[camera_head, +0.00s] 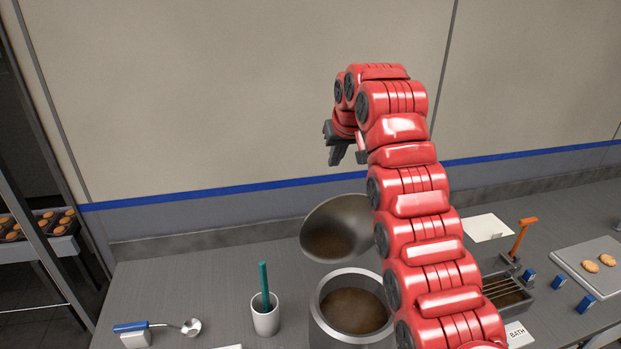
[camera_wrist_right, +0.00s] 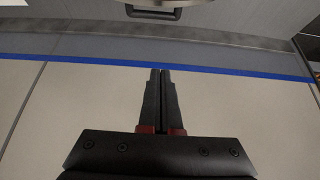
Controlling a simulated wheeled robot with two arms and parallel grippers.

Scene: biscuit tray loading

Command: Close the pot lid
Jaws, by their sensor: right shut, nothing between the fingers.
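The metal pot (camera_head: 322,328) stands on the counter with its mouth uncovered and brown contents inside. Its round grey lid (camera_head: 338,212) is raised and tilted behind the pot, with its hollow side facing me. My right gripper (camera_head: 336,158) is above the lid, in front of the wall, and apart from the lid. The right wrist view shows its fingers (camera_wrist_right: 161,72) together and empty. My red right arm covers the right edges of the lid and pot in the head view. My left gripper is not in view.
A white cup (camera_head: 265,318) with a teal-handled tool stands left of the pot. A ladle (camera_head: 190,327) lies farther left. A slotted metal bath (camera_head: 515,300) and a tray (camera_head: 575,262) with two biscuits are at the right. The wall is close behind the counter.

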